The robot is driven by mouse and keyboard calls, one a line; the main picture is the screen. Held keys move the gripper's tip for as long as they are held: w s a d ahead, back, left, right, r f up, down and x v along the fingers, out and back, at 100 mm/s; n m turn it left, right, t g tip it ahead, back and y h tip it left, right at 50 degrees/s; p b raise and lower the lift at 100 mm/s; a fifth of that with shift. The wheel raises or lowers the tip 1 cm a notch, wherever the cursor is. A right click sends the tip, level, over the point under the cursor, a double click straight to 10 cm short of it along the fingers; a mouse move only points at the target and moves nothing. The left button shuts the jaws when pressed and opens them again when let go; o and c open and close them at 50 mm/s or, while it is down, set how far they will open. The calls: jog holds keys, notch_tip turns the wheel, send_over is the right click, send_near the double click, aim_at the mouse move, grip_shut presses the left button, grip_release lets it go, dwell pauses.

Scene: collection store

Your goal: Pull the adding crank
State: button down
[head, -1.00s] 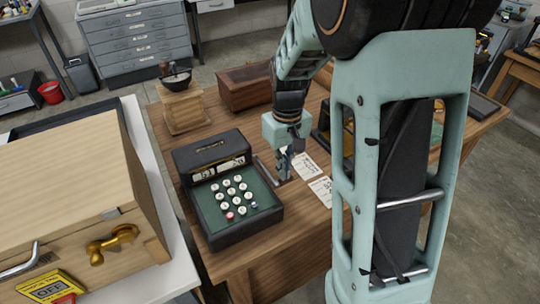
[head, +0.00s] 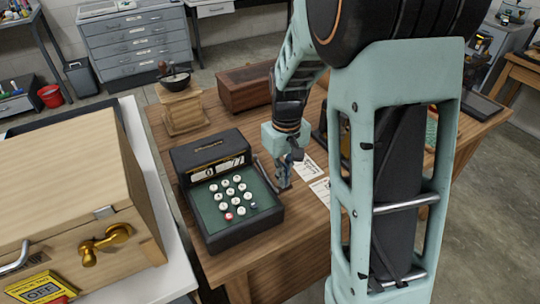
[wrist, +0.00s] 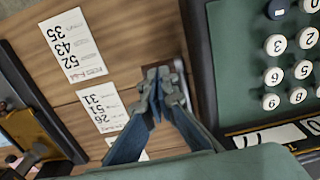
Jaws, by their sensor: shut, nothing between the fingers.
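The adding machine (head: 216,240) is black with a green key panel and round white keys, on the wooden desk. Its crank (head: 263,170) is a thin metal lever on the right side, partly hidden by my gripper. My gripper (head: 284,186) is shut, pointing down just right of the machine by the crank's end. In the wrist view the fingertips (wrist: 160,84) meet beside the machine's edge (wrist: 203,75), and a grey metal piece, likely the crank (wrist: 181,72), shows just behind them. I cannot tell whether they touch it.
Printed paper slips (head: 303,168) lie right of my gripper. A coffee grinder (head: 183,110) and a brown wooden box (head: 243,90) stand behind the machine. A large wooden case (head: 60,180) with a brass crank is on the white table at left.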

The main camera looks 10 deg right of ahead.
jog(key=shift+w+f, duration=0.1)
jog(key=shift+f, duration=0.4)
jog(key=shift+r, duration=0.15)
jog(key=shift+s+d+r+p, duration=0.1)
jog(key=shift+s+r+p, duration=0.05)
jog(key=shift+r+p, duration=0.8)
jog(key=shift+s+r+p, duration=0.15)
jog(key=shift+r+p, duration=0.45)
jog(key=shift+r, duration=0.5)
jog(key=r+p, duration=0.3)
jog(key=r, duration=0.1)
jog(key=shift+w, duration=0.35)
jog(key=shift+r, duration=0.1)
